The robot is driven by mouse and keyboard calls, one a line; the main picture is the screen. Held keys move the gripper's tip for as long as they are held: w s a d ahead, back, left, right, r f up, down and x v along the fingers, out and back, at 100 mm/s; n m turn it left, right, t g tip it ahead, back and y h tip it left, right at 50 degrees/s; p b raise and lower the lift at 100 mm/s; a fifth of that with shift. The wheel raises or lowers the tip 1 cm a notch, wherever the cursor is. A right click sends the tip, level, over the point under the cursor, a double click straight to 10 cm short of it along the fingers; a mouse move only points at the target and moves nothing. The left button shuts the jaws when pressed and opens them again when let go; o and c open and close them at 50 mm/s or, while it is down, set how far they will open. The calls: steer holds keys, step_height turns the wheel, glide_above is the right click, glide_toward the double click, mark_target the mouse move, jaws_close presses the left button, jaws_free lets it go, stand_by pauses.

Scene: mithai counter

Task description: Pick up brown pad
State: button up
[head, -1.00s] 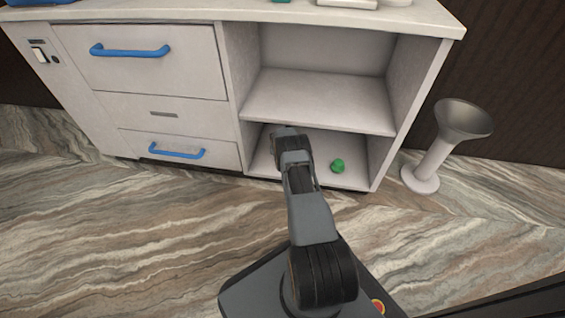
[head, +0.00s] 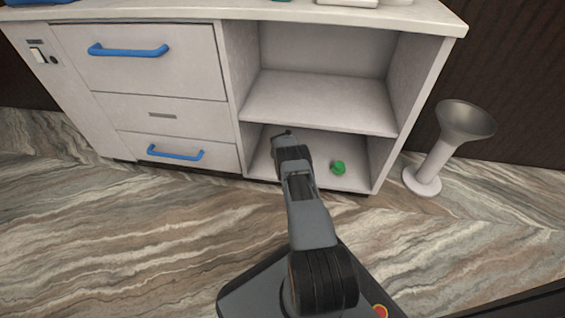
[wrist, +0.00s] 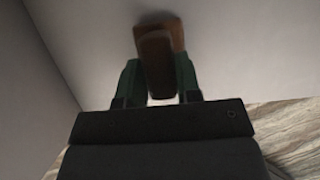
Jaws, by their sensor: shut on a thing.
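The brown pad (wrist: 156,55) shows in the wrist view, between the two green fingers of my gripper (wrist: 158,82). The fingers are shut on it, one on each side. The pad extends past the fingertips, and a pale surface fills the view behind it. I cannot tell whether the pad touches that surface. In the head view my gripper (head: 283,134) is at the lower open compartment of the cabinet, near its left side. The pad is hidden there behind my arm.
The lower compartment also holds a small green object (head: 338,167) to the right of my arm. A middle shelf (head: 318,103) lies above. A pedestal with a dark flared bowl (head: 466,120) stands on the floor right of the cabinet. Blue-handled drawers (head: 175,153) are at left.

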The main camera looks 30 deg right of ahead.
steer(key=shift+c, duration=0.8)
steer(key=shift+r, duration=0.2)
steer(key=shift+r, duration=0.3)
step_height(320, 180, up, 3)
steer(key=p, duration=0.2)
steer(key=shift+s+a+r+p, duration=0.1)
steer(key=shift+s+r+p, duration=0.05)
steer(key=shift+p, duration=0.2)
steer(key=s+a+p, duration=1.2)
steer(key=p, duration=1.4)
steer(key=shift+s+f, duration=0.35)
steer(key=shift+a, duration=0.1)
